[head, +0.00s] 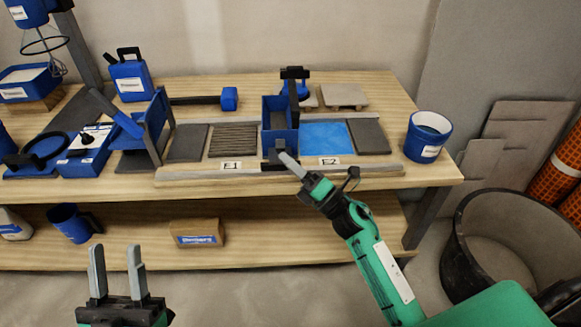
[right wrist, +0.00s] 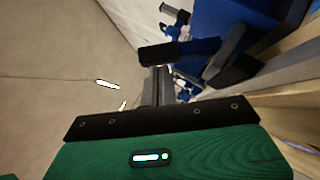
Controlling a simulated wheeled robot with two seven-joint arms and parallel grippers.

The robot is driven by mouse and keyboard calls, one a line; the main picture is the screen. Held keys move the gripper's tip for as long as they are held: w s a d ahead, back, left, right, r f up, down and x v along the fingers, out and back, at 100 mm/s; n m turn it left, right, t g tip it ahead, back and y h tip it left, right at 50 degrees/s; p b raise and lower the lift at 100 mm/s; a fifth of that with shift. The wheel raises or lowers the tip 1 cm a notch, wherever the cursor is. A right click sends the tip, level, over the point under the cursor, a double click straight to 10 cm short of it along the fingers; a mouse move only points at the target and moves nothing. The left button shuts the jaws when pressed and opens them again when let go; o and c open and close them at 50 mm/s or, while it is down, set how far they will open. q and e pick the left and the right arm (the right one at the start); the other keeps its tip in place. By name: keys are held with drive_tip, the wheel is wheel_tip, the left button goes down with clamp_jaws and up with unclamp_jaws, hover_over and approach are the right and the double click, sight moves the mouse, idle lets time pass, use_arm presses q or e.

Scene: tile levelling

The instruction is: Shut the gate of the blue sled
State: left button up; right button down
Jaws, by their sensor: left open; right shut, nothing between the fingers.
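The blue sled (head: 279,114) stands on the bench, between the grooved grey panel marked E1 and the bright blue panel marked E2. A black upright with a crosspiece rises at its back. A dark piece (head: 275,157) shows at its front; I cannot tell how far its gate is open. My right gripper (head: 287,158) is shut and empty, with its tip at the sled's front lower edge; I cannot tell if it touches. In the right wrist view a blue body (right wrist: 230,30) with dark parts lies close to the fingers. My left gripper (head: 116,262) is open and empty, low in front of the bench.
The grooved panel (head: 233,139) and the blue panel (head: 327,136) flank the sled. A blue bucket (head: 427,136) stands at the bench's right end. A blue stand (head: 149,125) and a mallet (head: 228,99) are to the left. A black tub (head: 510,245) is on the floor at right.

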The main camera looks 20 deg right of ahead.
idle(0.3)
